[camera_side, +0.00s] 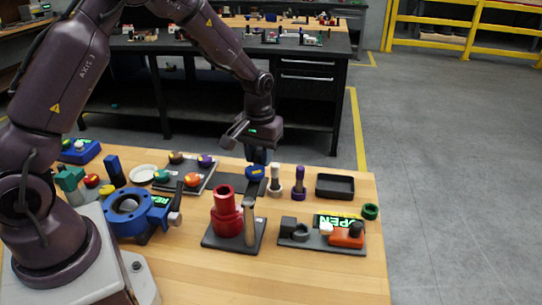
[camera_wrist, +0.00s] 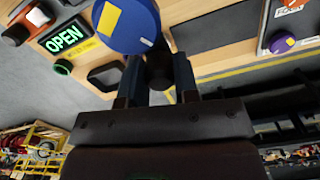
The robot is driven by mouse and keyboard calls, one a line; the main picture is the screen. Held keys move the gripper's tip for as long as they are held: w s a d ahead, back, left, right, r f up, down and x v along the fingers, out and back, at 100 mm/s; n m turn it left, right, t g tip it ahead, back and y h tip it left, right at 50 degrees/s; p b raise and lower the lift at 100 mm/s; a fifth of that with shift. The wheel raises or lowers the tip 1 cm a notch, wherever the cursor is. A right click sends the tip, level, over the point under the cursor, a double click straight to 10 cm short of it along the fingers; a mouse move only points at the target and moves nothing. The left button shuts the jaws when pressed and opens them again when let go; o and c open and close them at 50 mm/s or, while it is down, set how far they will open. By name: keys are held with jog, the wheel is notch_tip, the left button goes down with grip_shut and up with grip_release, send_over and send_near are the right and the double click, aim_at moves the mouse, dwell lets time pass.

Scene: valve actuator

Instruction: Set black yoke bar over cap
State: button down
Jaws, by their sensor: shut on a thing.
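My gripper (camera_side: 257,157) points down over the back middle of the bench, its fingers close to a blue round piece (camera_side: 255,173) with a yellow patch. In the wrist view my gripper (camera_wrist: 158,78) is shut on a dark round-ended piece (camera_wrist: 160,72). The blue disc (camera_wrist: 125,27) shows just past the fingers; I cannot tell whether it is joined to the dark piece. I cannot tell for sure whether the dark piece is the yoke bar. A red stepped valve body (camera_side: 226,215) stands upright on a dark plate, beside a tan post (camera_side: 250,222). Which part is the cap is unclear.
A blue flanged valve (camera_side: 130,210) stands front left. A plate of coloured knobs (camera_side: 185,185) is left of my gripper. White-topped (camera_side: 275,182) and purple (camera_side: 299,185) pegs, a black tray (camera_side: 335,186), a green ring (camera_side: 370,211) and an OPEN-sign fixture (camera_side: 320,238) are to the right.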

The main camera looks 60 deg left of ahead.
jog(key=s+a+n, duration=0.3)
jog(key=s+n, duration=0.8)
jog(key=shift+s, duration=0.35)
jog(key=shift+s+d+n, duration=0.1)
jog(key=shift+n, duration=0.2)
jog(key=c, duration=0.9)
grip_release()
jog(key=shift+o, duration=0.2)
jog(key=shift+r, duration=0.1)
notch_tip(320, 180, up, 13)
